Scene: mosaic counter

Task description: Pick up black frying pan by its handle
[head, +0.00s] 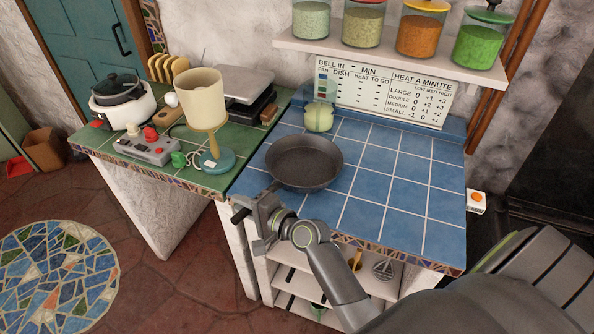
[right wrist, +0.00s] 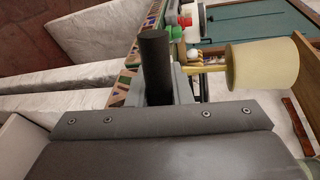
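The black frying pan (head: 304,162) sits on the blue tiled counter (head: 390,188), its handle pointing toward the front left, over the counter's edge. My right gripper (head: 256,214) is at the handle, with the dark handle end sticking out to its left. In the right wrist view, the handle (right wrist: 154,62) stands between the grey fingers (right wrist: 158,90), which look closed against both sides of it. Part of the handle is hidden by the gripper. The pan looks level and still on the counter. My left gripper is not in view.
A green tiled counter at left holds a lamp (head: 204,100), a control box (head: 148,146) and a cooker (head: 118,98). A small green jar (head: 319,117) stands behind the pan. A shelf (head: 390,58) with jars hangs above. The blue counter's right side is clear.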

